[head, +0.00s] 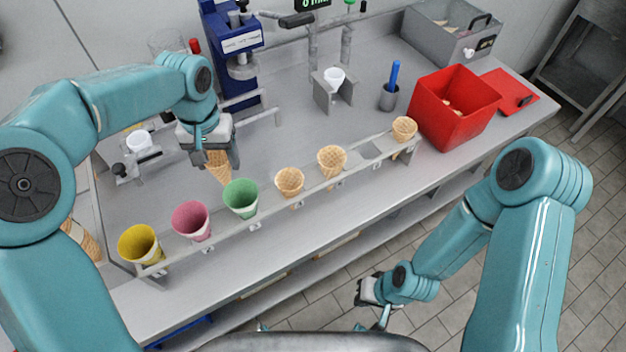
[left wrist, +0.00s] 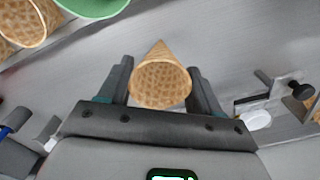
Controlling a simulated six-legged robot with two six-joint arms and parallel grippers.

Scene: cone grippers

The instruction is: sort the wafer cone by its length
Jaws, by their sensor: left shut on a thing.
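My left gripper (head: 212,158) is shut on a wafer cone (head: 218,170), held above the table behind the rack with its tip pointing down. In the left wrist view the cone (left wrist: 160,80) sits between the two fingers, its open end toward the camera. A long rack (head: 262,222) holds a yellow cup (head: 139,244), a pink cup (head: 191,221) and a green cup (head: 241,199) on its left part. Three wafer cones stand farther right in it: one (head: 289,182), another (head: 332,161) and one at the right end (head: 404,129). My right gripper (head: 368,290) hangs low before the table; its jaws are unclear.
A blue press (head: 236,45) stands behind the left gripper. A red bin (head: 455,105), a grey box (head: 450,30) and a cup with a blue stick (head: 391,92) are at the right. White cups in metal holders (head: 333,78) stand at the back and left.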

